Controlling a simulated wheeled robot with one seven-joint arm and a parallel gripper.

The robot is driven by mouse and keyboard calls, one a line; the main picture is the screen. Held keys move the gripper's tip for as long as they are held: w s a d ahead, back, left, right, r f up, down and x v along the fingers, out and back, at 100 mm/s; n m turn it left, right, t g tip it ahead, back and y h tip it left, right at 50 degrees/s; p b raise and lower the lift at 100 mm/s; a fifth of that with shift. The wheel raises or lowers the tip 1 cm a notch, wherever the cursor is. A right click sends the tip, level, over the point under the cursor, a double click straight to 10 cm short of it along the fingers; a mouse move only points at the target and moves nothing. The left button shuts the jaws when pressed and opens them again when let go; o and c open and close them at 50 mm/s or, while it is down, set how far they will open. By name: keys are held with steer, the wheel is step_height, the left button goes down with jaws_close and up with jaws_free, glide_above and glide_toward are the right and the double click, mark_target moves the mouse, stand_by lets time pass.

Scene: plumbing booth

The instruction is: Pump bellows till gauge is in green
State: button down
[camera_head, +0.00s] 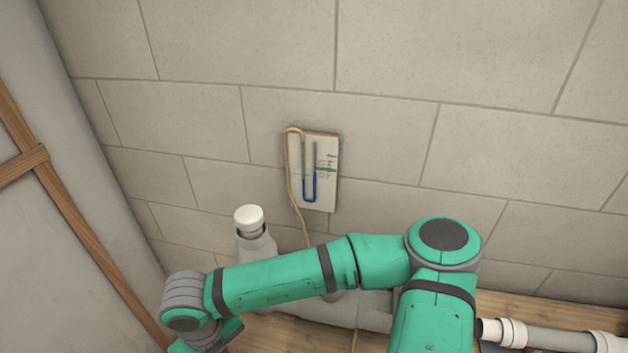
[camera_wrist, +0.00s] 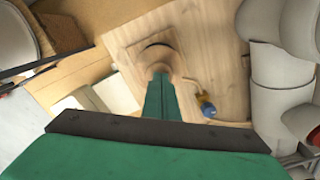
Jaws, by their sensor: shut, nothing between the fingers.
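The gauge (camera_head: 312,170) is a U-shaped tube on a pale board on the wall. In the head view my gripper is mostly cut off at the bottom left.
A tan hose (camera_head: 291,180) runs from the gauge down behind my arm. A small blue valve (camera_wrist: 208,107) sits beside the board. A grey pipe with a white cap (camera_head: 249,218) stands left of the hose; grey pipes (camera_wrist: 283,60) crowd the wrist view's right.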

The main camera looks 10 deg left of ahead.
steer(key=shift+s+f, duration=0.2)
steer(key=shift+f, duration=1)
steer(key=shift+r, duration=0.15)
steer(key=shift+w+d+r, duration=0.1)
steer(key=shift+w+r, duration=0.05)
steer(key=shift+r, duration=0.65)
steer(key=shift+w+r, duration=0.1)
steer(key=shift+r, duration=0.65)
